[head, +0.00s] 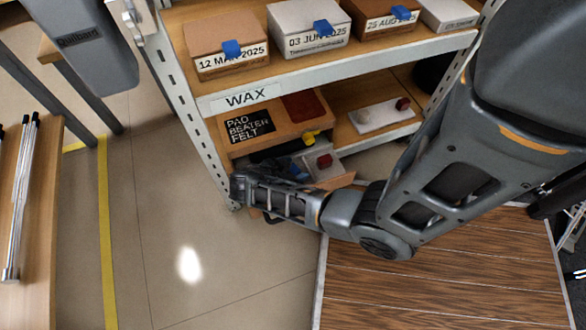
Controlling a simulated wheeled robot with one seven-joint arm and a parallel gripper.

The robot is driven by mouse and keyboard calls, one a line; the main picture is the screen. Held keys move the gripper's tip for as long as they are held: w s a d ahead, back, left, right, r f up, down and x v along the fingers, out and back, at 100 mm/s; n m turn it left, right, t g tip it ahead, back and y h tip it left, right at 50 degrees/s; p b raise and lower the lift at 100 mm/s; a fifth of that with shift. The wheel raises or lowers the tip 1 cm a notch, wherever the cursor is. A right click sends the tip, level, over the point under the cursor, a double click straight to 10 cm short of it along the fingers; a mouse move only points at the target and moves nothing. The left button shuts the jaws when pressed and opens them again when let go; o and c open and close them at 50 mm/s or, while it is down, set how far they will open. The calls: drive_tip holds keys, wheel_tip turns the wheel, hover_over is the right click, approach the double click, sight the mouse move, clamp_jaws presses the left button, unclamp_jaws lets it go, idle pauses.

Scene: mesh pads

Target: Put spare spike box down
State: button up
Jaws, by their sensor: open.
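My gripper (272,170) is at the lower shelf, near its left post, at the end of my bent arm. It is open; its fingertips are small and partly hidden by my own wrist. A small grey and wooden box with a red knob (325,162) sits just right of the gripper, low on the rack; it may be the spare spike box, but I read no label on it. Its lower part is partly hidden by my arm. I cannot tell whether the gripper touches it.
A wooden box marked PAD BEATER FELT (250,126) stands just behind. A white slab with a dark red knob (380,115) lies to the right.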

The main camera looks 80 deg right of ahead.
drive_tip(key=shift+w+r, duration=0.1)
drive_tip(key=shift+r, duration=0.1)
drive_tip(key=p+v, duration=0.3)
drive_tip(key=v, duration=0.8)
drive_tip(key=shift+a+r, duration=0.15)
drive_tip(key=shift+a, duration=0.15)
drive_tip(key=shift+w, duration=0.2)
